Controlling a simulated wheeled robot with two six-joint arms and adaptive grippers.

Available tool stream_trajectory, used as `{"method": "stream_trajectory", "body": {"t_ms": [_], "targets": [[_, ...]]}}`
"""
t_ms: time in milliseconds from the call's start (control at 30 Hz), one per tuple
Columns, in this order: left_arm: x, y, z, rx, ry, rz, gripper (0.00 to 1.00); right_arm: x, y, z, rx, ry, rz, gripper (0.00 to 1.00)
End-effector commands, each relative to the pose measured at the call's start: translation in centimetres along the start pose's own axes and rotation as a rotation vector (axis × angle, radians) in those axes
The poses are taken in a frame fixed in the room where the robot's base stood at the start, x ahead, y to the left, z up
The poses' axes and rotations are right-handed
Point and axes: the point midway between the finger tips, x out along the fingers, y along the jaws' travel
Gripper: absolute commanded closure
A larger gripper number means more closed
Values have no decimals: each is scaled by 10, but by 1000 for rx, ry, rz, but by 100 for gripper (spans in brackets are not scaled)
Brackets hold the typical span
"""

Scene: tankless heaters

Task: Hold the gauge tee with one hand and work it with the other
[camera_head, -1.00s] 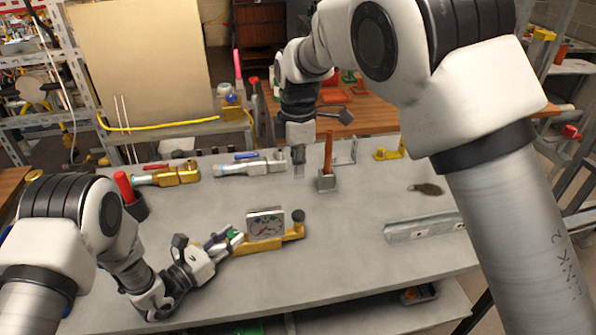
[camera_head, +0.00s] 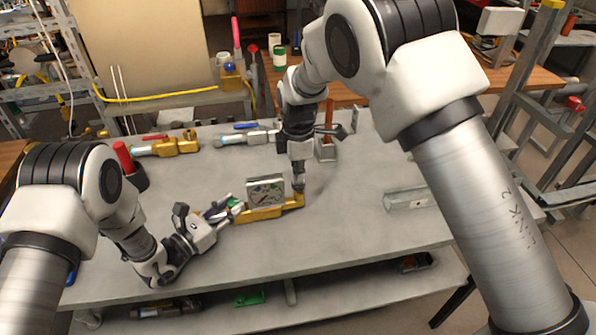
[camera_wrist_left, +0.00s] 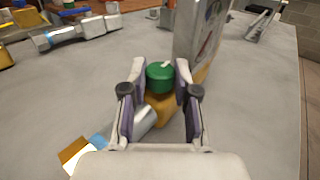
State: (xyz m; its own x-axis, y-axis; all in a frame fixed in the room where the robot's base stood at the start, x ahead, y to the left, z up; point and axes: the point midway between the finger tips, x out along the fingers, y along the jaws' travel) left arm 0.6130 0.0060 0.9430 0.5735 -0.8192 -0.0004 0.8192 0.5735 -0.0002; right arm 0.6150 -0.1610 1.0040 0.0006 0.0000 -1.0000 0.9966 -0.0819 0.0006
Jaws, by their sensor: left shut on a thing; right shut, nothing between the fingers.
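The gauge tee is a brass-yellow body (camera_head: 258,214) lying on the grey table with a square, silver-framed gauge (camera_head: 266,191) standing on it. Its left end has a green cap (camera_wrist_left: 160,75), seen in the left wrist view between my left fingers. My left gripper (camera_head: 236,207) is shut on this green-capped end. My right gripper (camera_head: 299,187) points down at the tee's right end, right over the upright stub there. It is shut with nothing between its fingers. The dark knob on that stub is hidden behind it, and I cannot tell whether they touch.
Behind lie a brass valve (camera_head: 178,146) and a silver fitting with a blue handle (camera_head: 248,138). A red-handled tool in a dark holder (camera_head: 124,157) stands at left, an orange-handled tool in a grey block (camera_head: 327,150) behind my right gripper. A clear-looking channel piece (camera_head: 406,199) lies right. The front table is clear.

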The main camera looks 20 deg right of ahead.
Motion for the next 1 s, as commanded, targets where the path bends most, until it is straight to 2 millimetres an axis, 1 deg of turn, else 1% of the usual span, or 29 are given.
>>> {"method": "stream_trajectory", "body": {"t_ms": [100,200,467,567,667,767,1000], "targets": [[0,0,0,0,-1,0,100,15,-1,0,0,0,-3,100],[0,0,0,0,-1,0,100,23,-1,0,0,0,-3,100],[0,0,0,0,-2,0,100,24,-1,0,0,0,-4,100],[0,0,1,0,-2,0,100,21,-1,0,0,-1,-4,100],[0,0,1,0,-2,0,100,10,0,0,0,0,-1,100],[0,0,1,0,-2,0,100,-9,0,0,0,0,3,100],[0,0,0,1,-1,0,100,-70,1,0,0,1,7,100]]}}
